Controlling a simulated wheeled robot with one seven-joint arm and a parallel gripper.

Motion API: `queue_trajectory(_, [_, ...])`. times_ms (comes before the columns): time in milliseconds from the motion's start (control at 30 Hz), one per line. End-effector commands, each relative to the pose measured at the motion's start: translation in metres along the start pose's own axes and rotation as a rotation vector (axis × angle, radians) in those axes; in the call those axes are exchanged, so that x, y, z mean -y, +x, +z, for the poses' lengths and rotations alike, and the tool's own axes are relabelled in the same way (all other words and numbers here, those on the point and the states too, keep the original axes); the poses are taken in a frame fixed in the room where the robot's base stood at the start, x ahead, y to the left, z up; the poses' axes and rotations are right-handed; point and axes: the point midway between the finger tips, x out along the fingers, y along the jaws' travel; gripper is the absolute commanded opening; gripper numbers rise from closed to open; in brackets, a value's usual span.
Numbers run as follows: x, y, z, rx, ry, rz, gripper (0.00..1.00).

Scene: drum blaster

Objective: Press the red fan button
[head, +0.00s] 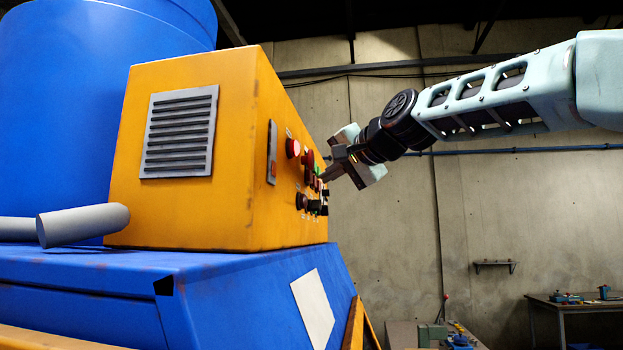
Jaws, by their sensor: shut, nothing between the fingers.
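The orange control box (190,150) stands on the blue machine, and its button panel faces right, seen at a steep angle. A red button (293,148) sticks out near the top of the panel. A second, darker red button (309,159) is just to its right, closer to my gripper. Labels are too small to read, so I cannot tell which one is the fan button. My gripper (327,176) is shut and empty, its fingertips close to the panel, by the green and red buttons further along. I cannot tell whether they touch anything.
Black knobs (302,201) stick out low on the panel. A red switch (272,155) sits on a grey plate at its near edge. A blue drum (90,90) rises behind the box. Open room lies to the right, before a concrete wall, with a workbench (575,303) far off.

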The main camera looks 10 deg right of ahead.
Motion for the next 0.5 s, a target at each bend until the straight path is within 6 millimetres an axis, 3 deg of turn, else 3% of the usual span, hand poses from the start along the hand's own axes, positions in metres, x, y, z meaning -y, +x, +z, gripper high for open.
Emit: queue_trajectory(500, [-0.025, -0.031, -0.022, -0.002, 0.001, 0.0, 0.0])
